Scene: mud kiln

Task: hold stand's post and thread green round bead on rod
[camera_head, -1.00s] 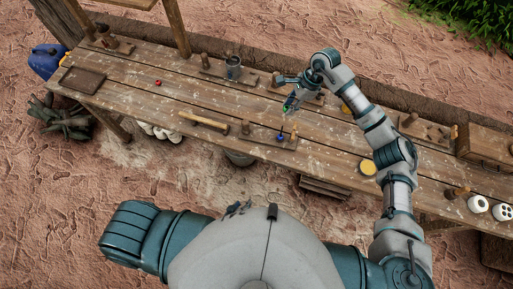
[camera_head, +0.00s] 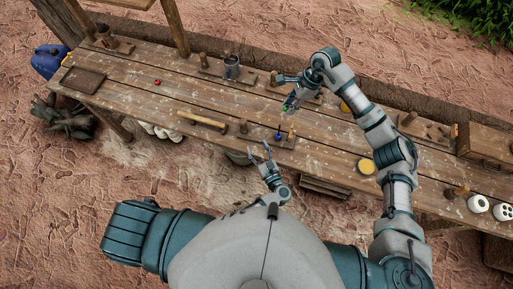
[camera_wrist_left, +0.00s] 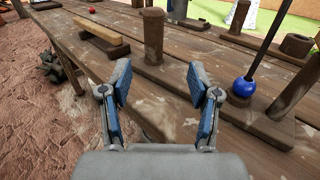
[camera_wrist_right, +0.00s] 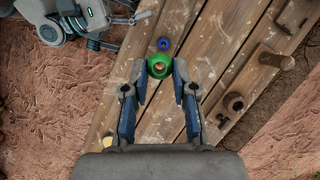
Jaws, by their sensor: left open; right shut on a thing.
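The wooden stand has an upright post (camera_wrist_left: 153,36) on its flat base (camera_wrist_left: 200,88); the post also shows in the head view (camera_head: 243,126). A dark rod (camera_wrist_left: 266,42) rises from the base, with a blue bead (camera_wrist_left: 243,86) low on it. My left gripper (camera_head: 261,153) is open and empty, in front of the stand; its fingers (camera_wrist_left: 160,82) point toward the post, apart from it. My right gripper (camera_wrist_right: 160,82) is shut on the green round bead (camera_wrist_right: 160,66), above the bench near the rod. The bead's hole faces that camera. The rod's top is unclear there.
Other wooden peg stands (camera_head: 425,127) stand around. The bench's front edge lies near my left gripper.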

